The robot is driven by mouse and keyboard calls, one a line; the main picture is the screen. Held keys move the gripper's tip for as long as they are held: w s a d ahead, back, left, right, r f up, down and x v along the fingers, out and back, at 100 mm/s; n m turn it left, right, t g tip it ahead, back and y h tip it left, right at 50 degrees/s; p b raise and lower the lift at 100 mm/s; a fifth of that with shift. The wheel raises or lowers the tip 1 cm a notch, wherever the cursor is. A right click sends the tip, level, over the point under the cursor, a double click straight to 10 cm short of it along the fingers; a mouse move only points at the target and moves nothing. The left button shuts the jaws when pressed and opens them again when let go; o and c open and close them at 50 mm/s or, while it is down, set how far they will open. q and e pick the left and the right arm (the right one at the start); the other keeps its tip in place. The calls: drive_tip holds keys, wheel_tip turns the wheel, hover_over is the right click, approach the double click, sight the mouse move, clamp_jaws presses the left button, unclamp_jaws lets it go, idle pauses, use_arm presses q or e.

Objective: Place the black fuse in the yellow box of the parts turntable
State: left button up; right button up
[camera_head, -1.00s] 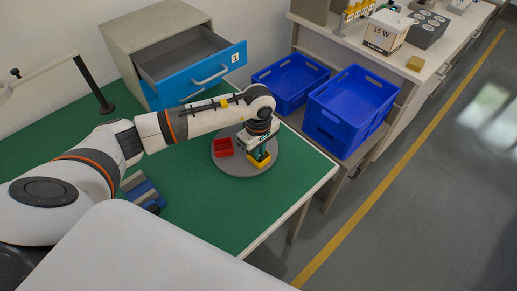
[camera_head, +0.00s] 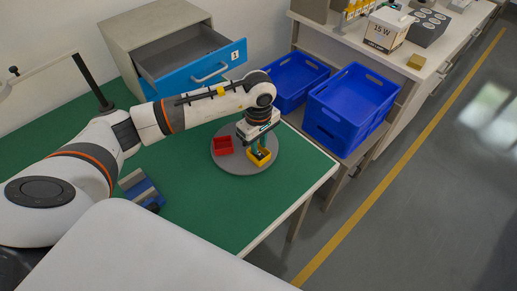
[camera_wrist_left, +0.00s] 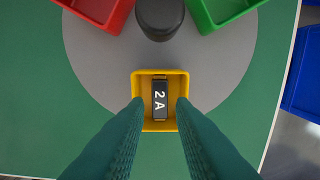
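The black fuse (camera_wrist_left: 160,97), marked "2 A", lies in the yellow box (camera_wrist_left: 177,77) on the grey parts turntable (camera_wrist_left: 88,62). The yellow box (camera_head: 265,159) and turntable (camera_head: 232,168) also show in the head view. My left gripper (camera_head: 257,148) points down over the yellow box. In the left wrist view its two fingers stand apart on either side of the fuse, with a visible gap to it on both sides, so it is open and empty. My right gripper is not in view.
The turntable also carries a red box (camera_head: 223,142), a green box (camera_wrist_left: 218,12) and a dark round knob (camera_wrist_left: 160,18). A cabinet with an open blue-fronted drawer (camera_head: 205,69) stands behind. Blue crates (camera_head: 345,103) stand to the right.

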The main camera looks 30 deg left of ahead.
sight(259, 153)
use_arm(q)
wheel_tip(259, 153, up, 9)
drive_tip(key=b, duration=0.1)
drive_tip(key=shift+b, duration=0.3)
drive_tip(key=shift+d, duration=0.1)
